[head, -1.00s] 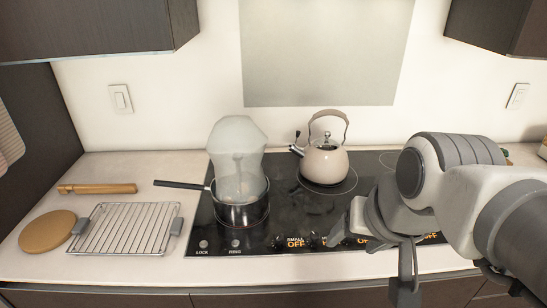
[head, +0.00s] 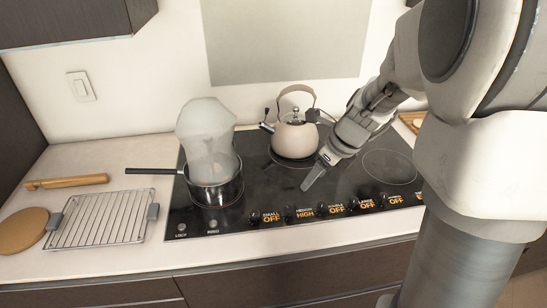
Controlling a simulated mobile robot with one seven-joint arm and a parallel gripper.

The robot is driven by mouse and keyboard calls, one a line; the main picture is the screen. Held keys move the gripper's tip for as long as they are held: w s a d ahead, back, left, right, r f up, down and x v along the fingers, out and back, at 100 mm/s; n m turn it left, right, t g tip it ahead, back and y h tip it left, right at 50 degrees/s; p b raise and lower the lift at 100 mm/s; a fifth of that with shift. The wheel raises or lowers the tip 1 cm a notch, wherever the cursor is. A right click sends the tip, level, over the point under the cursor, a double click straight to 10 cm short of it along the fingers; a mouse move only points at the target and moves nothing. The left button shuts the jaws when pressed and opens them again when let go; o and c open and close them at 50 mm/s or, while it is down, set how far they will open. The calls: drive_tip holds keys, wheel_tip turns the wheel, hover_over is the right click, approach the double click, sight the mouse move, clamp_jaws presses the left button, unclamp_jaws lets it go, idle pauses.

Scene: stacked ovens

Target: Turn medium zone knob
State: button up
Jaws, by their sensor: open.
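The black cooktop (head: 262,181) has a row of knobs with orange labels along its front edge. The medium zone knob (head: 289,214) is second in the row, and its label reads HIGH. The small zone knob (head: 254,218) to its left reads OFF, as do the readable labels to its right. My gripper (head: 308,184) is open and empty. It is above the cooktop, behind the medium knob and apart from it. Its fingers point down and toward the front left. My arm covers the far right end of the row.
A kettle (head: 296,138) stands on the back burner, behind and left of my gripper. A pot (head: 216,187) holding a translucent pitcher-like vessel (head: 207,135) stands at the left. A wire rack (head: 103,219), a round board (head: 22,231) and a wooden roller (head: 67,181) lie on the left counter.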

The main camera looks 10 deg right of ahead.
sight(290, 208)
drive_tip(key=b+x, duration=0.3)
drive_tip(key=x, duration=1.4)
drive_tip(key=shift+f+b, duration=0.15)
drive_tip(key=shift+b, duration=0.25)
clamp_jaws()
